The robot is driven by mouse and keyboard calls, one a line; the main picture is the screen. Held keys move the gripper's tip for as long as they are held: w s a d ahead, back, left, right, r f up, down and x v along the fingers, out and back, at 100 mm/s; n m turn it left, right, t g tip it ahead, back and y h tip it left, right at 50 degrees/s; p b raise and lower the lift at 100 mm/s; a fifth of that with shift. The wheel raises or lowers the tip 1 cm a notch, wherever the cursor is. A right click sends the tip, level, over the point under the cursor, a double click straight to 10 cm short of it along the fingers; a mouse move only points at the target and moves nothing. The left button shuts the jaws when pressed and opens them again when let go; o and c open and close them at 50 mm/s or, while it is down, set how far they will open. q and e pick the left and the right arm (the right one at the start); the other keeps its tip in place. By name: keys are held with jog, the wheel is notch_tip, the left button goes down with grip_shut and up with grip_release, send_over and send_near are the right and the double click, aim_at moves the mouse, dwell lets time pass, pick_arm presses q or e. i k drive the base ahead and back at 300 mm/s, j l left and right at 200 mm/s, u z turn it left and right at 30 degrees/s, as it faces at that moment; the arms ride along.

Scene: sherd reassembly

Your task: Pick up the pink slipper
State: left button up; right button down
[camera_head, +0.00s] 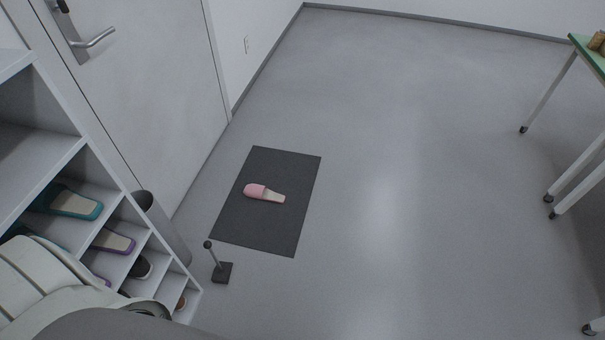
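The pink slipper (257,191) lies on a dark grey mat (278,226) on the floor, in the middle-left of the head view. Its pink toe strap points to the left and its pale sole (274,197) shows to the right. No other slipper lies on the mat. Neither of my grippers shows in this view. A white and grey part of my own body fills the lower left corner and hides part of the shelf there.
A grey shoe rack (107,181) with several slippers and shoes stands at left. A dark cylindrical bin (172,235) and a small post on a black base (222,273) stand near the mat. A door is behind. A green-topped table (588,52) stands at right. Floor between is clear.

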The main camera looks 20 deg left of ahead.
aim_at(252, 190)
jog(key=i+u, duration=0.15)
jog(key=i, duration=0.4)
jog(key=i+l+u, duration=0.15)
jog(key=i, duration=0.35)
jog(key=i+l+u, duration=0.2)
jog(key=i, duration=0.35)
